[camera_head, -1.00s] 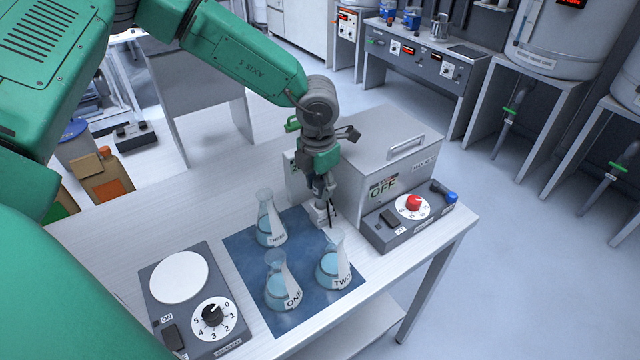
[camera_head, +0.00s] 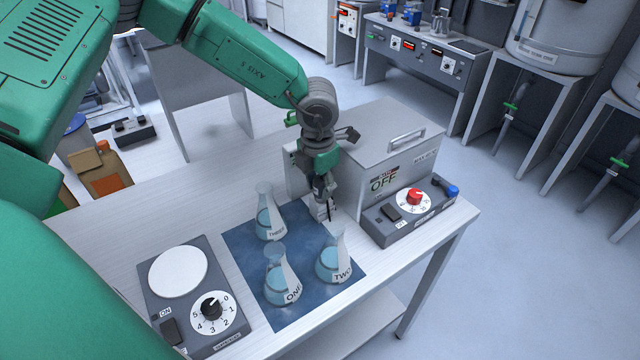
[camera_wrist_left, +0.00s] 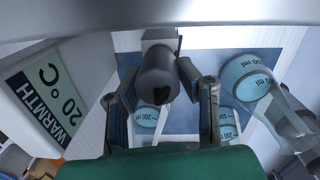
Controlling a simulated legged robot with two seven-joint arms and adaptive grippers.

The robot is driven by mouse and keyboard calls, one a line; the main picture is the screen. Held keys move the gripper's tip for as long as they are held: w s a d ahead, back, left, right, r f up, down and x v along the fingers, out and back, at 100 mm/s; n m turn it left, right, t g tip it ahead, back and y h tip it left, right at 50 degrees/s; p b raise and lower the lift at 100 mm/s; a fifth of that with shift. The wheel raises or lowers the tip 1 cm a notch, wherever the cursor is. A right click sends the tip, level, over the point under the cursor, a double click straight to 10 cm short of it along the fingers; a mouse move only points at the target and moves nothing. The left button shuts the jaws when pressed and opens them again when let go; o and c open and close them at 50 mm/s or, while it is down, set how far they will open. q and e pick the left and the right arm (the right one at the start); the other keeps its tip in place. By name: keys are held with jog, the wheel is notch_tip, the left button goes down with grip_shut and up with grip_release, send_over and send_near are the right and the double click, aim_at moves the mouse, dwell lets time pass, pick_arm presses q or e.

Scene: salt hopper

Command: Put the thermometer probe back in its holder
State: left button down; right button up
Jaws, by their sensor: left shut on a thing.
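My left gripper (camera_head: 325,205) points down beside the grey metal bath box, just behind the blue mat. In the left wrist view my left gripper (camera_wrist_left: 158,85) is shut on a dark grey cylinder, which looks like the handle of the thermometer probe (camera_wrist_left: 158,70). A small white block, which looks like the holder (camera_wrist_left: 160,36), shows just beyond the handle. It also shows under my fingers in the head view (camera_head: 320,212). I cannot tell whether the probe's tip sits in the block. My right gripper is not in view.
Three labelled flasks, THREE (camera_head: 269,215), ONE (camera_head: 280,280) and TWO (camera_head: 334,262), stand on the blue mat (camera_head: 245,250) close to my gripper. The bath box (camera_head: 365,150) and its control panel (camera_head: 410,215) stand right. A hotplate (camera_head: 190,290) lies left. The table's back left is clear.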

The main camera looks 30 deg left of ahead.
pick_arm(q)
jog(key=shift+f+b, duration=0.4)
jog(key=shift+f, duration=0.55)
jog(key=c, duration=1.1)
grip_release()
jog(key=shift+o, duration=0.2)
jog(key=o, duration=0.5)
jog(key=shift+r, duration=0.15)
